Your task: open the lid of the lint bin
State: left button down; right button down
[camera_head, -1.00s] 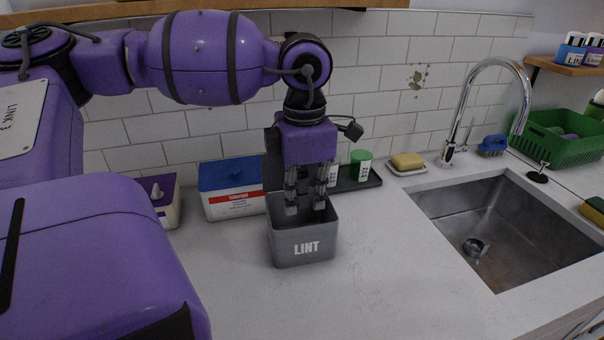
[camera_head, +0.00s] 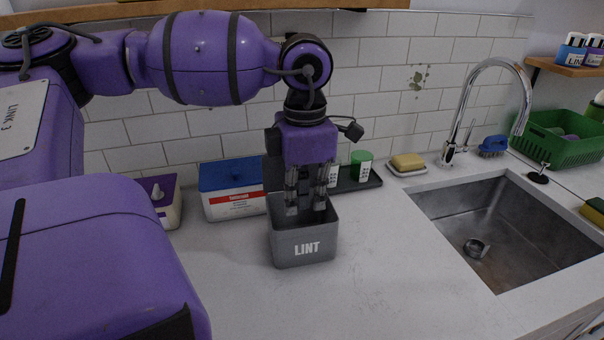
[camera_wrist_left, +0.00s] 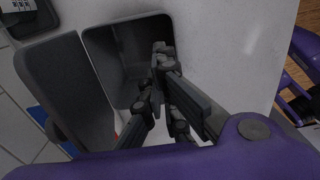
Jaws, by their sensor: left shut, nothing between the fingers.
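The grey lint bin (camera_head: 303,248), marked LINT, stands on the counter. Its lid (camera_head: 273,165) is raised at the back and partly hidden behind my left gripper. In the left wrist view the lid (camera_wrist_left: 68,95) lies swung back beside the bin's open mouth, and the bin's rim (camera_wrist_left: 120,22) and dark inside show. My left gripper (camera_head: 306,207) points down over the bin's mouth, its tips at or just below rim height. Its fingers (camera_wrist_left: 160,55) are shut with nothing between them. I cannot tell whether they touch the bin. My right gripper is out of view.
A blue-lidded white box (camera_head: 232,190) and a purple-lidded tub (camera_head: 160,198) stand left of the bin. A dark tray (camera_head: 360,182) holds a green-capped jar (camera_head: 361,165) behind it. A sink (camera_head: 490,225) lies right. The counter in front is clear.

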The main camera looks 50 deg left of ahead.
pick_arm(q)
jog(key=shift+w+a, duration=0.1)
